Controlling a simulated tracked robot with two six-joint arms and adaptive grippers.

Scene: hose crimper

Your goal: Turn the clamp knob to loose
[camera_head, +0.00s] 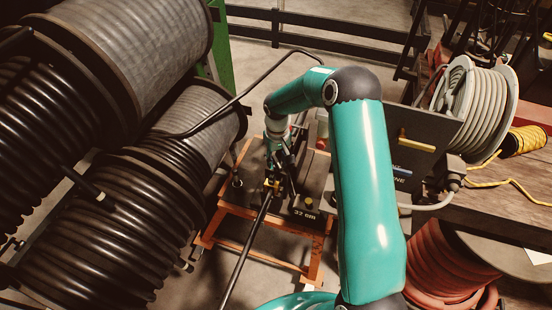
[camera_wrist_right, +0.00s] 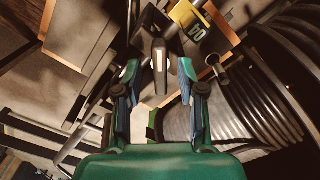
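My right arm reaches over the crimper, and my right gripper (camera_head: 273,172) points down at a small yellow part (camera_head: 272,185) on it. In the right wrist view my right gripper (camera_wrist_right: 158,72) is open, with one finger on each side of a dark bar-shaped handle (camera_wrist_right: 160,65). This handle may be the clamp knob; I cannot tell its setting. A gap shows between the handle and both fingers. My left gripper is not in view.
The crimper stands on an orange frame (camera_head: 262,257), with a black hose (camera_head: 246,252) running from it. Large hose reels (camera_head: 135,215) crowd the left. A workbench (camera_head: 490,190) with a pale hose reel (camera_head: 480,105) stands at the right. A small black knob (camera_wrist_right: 215,66) is right of the fingers.

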